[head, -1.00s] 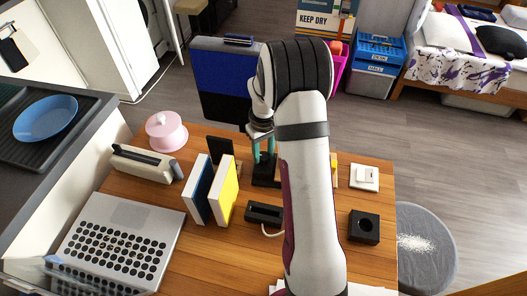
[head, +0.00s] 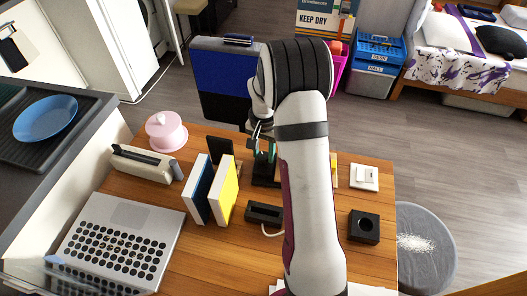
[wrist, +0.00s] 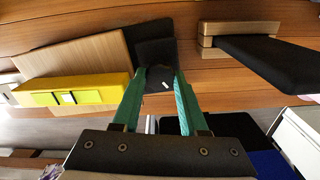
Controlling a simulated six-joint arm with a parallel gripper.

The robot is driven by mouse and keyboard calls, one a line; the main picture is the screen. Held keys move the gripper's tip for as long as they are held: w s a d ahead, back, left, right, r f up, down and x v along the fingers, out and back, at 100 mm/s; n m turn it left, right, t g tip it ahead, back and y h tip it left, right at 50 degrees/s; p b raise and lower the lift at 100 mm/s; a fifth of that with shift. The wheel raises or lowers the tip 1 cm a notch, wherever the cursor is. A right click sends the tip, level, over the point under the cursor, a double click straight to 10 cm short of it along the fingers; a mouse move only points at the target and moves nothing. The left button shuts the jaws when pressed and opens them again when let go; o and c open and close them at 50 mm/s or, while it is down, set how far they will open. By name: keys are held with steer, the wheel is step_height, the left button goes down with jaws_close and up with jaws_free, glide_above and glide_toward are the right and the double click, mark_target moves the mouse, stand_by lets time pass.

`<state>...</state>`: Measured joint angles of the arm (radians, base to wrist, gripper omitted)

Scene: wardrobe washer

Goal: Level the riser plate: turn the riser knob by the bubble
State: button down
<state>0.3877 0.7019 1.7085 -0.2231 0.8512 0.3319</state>
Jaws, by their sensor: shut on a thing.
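My gripper (wrist: 159,90) has two teal fingers, shut on the dark riser knob (wrist: 162,75), which carries a short white mark, in the wrist view. In the head view my gripper (head: 264,152) is over the back of the table, partly behind my arm. A tan wooden plate (wrist: 75,62), apparently the riser plate, lies left of the knob in the wrist view. A yellow level (wrist: 105,92) lies along it, with a small pale bubble window (wrist: 68,98). The exact bubble position is too small to read. In the head view my arm hides most of the plate and level.
On the wooden table (head: 205,262) stand a blue book and a yellow book (head: 226,190), a black slotted block (head: 264,212), a black box with a round hole (head: 364,226) and a white switch plate (head: 364,177). A pink lidded dish (head: 166,132) stands at the back left.

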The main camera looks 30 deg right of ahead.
mark_target(264, 156)
steer(key=m, duration=0.7)
stand_by(0.6)
steer(key=shift+c, duration=2.1)
jaws_free()
step_height(264, 156, up, 16)
steer(key=shift+f, duration=0.1)
